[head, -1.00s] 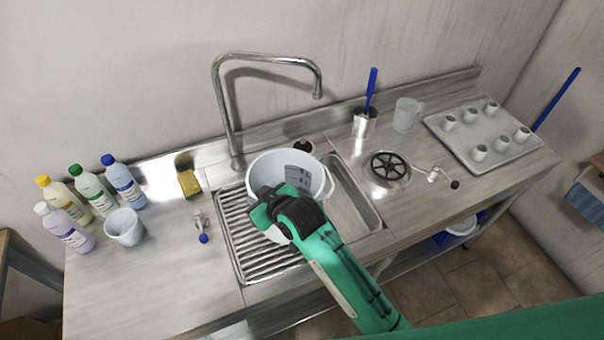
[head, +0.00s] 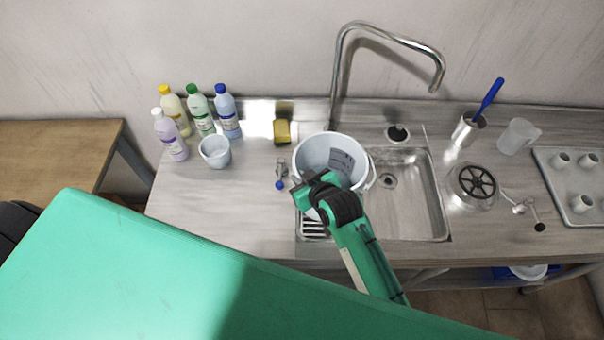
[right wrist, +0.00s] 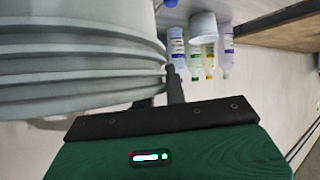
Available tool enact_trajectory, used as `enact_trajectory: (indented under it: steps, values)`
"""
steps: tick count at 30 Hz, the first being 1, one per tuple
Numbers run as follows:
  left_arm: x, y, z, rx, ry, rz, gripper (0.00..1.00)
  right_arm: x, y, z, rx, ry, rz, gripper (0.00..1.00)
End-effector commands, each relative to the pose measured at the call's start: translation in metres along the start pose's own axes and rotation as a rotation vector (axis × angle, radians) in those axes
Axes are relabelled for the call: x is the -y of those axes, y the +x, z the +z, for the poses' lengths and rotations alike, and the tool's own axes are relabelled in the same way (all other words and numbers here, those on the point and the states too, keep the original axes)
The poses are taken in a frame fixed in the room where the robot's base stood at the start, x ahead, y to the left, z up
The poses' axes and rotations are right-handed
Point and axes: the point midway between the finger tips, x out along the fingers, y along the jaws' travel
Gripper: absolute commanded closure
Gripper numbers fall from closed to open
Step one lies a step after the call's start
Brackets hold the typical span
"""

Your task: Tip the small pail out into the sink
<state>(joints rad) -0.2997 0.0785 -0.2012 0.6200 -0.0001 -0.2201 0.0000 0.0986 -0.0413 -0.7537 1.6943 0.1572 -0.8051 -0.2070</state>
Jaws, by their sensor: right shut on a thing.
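A white pail (head: 312,150) with a bail handle and a grey patch on its inner wall is in the head view, upright or nearly so. It shows above the ribbed drainer at the left part of the sink (head: 418,205). My right gripper (head: 314,187) is shut on its near side. In the right wrist view the pail's ribbed wall (right wrist: 75,60) fills the left, beside the gripper fingers (right wrist: 168,88). I cannot tell what is in the pail or whether it touches the drainer. The sink basin to its right looks empty. My left gripper is not in view.
A tall tap (head: 385,35) arches behind the pail. A smaller white cup (head: 215,152), several bottles (head: 200,112) and a yellow sponge (head: 282,132) stand to the left. A round strainer-like fitting (head: 475,183) and a steel holder (head: 466,130) are right of the basin.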

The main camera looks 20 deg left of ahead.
Motion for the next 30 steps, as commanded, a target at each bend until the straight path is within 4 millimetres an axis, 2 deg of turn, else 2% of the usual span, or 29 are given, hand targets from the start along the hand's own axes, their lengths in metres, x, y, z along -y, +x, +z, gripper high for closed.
enact_trajectory:
  steps: [6, 30]
  values:
    - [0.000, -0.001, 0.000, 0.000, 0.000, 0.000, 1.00, -0.002, 0.003, 0.004, -0.010, 0.001, 0.001, 1.00]
    - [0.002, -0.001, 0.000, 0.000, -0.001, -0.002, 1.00, -0.031, -0.025, -0.005, -0.099, 0.115, -0.067, 1.00]
